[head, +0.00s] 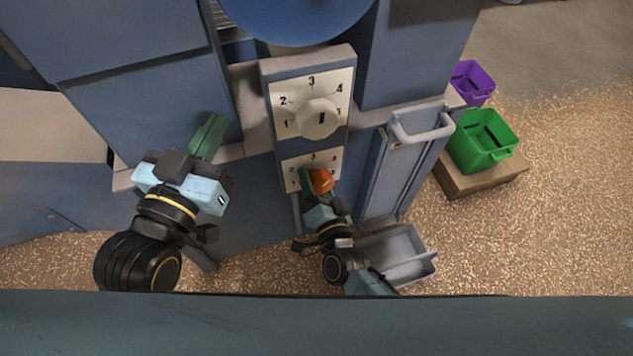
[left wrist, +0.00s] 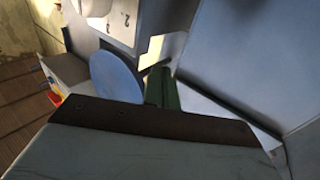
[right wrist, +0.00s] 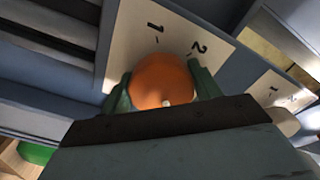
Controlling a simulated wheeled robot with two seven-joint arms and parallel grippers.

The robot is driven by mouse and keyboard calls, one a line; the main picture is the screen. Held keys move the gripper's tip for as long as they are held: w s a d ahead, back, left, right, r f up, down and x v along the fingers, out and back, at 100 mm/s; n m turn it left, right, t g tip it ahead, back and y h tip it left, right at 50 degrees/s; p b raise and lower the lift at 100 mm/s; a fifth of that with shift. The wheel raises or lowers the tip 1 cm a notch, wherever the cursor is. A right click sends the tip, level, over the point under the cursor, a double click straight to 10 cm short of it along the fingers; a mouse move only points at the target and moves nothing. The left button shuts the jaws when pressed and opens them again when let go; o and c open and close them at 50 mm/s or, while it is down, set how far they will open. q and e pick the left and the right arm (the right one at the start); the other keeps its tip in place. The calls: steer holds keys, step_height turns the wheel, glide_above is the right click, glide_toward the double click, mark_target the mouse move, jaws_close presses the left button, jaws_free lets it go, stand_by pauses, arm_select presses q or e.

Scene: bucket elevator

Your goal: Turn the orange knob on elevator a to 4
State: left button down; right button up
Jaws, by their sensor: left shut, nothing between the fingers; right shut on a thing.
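The orange knob (head: 321,181) sits on the lower dial plate (head: 294,161) of the blue-grey machine. My right gripper (head: 318,178) is shut on it. In the right wrist view the orange knob (right wrist: 163,83) lies between the two green fingers (right wrist: 160,92), with the numbers 1 and 2 showing above it on the plate. A small white mark shows on the knob's lower edge. The rest of that dial is hidden by the gripper. My left gripper (head: 208,137) is shut and empty, left of the dials; its closed fingers also show in the left wrist view (left wrist: 161,88).
A white knob (head: 317,118) sits on the upper numbered dial plate. A grey handled panel (head: 420,137) and an open grey tray (head: 424,271) are right of the dials. A green bucket (head: 481,152) stands on a wooden block, with a purple bucket (head: 480,97) behind. Grain covers the floor.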

steer(key=m, duration=0.2)
steer(key=shift+m, duration=0.3)
arm_select(q)
steer(key=shift+s+d+r+t+h, duration=0.15)
steer(key=shift+r+t+h, duration=0.25)
steer(key=shift+r, duration=0.5)
arm_select(e)
steer(key=shift+r+m, duration=0.1)
steer(key=shift+m, duration=0.3)
arm_select(q)
steer(key=shift+r, duration=0.2)
arm_select(e)
steer(key=o, duration=1)
steer(key=shift+c, duration=0.2)
